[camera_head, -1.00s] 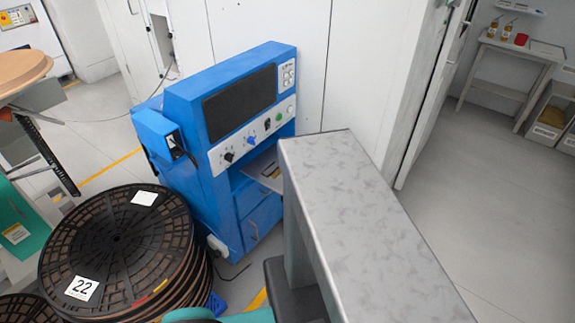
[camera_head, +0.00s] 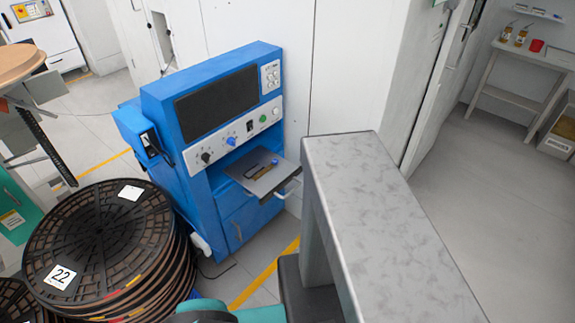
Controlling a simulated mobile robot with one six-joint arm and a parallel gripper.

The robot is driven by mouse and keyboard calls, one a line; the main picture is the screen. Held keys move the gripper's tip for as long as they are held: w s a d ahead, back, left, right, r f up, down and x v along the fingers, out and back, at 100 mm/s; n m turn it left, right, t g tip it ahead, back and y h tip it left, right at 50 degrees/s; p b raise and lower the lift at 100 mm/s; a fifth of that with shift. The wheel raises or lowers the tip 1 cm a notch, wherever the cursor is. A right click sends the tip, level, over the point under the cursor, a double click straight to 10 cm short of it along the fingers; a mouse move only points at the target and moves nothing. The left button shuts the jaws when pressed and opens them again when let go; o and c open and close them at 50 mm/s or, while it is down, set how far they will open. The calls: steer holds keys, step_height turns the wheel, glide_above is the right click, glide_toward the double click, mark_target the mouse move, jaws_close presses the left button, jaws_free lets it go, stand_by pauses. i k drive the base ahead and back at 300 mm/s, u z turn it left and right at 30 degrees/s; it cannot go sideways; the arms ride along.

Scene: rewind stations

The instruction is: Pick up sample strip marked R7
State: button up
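I cannot make out a strip marked R7 or read any such label in the head view. A small dark flat piece with a tan edge (camera_head: 257,171) lies on the grey shelf (camera_head: 275,184) that juts from the front of the blue machine (camera_head: 205,120). A blue knob (camera_head: 275,161) stands at the shelf's far edge. My gripper is not in the head view.
A stack of large dark reels (camera_head: 100,240), the top one labelled 22, stands at the lower left. A grey speckled slab (camera_head: 385,235) fills the lower middle, right of the shelf. A side table (camera_head: 535,60) stands at the back right. Open floor (camera_head: 455,190) lies at the right.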

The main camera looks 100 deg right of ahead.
mark_target(275, 162)
steer(key=k, duration=2.1)
steer(key=z, duration=0.55)
steer(key=i, duration=1.15)
steer(key=z, duration=0.05)
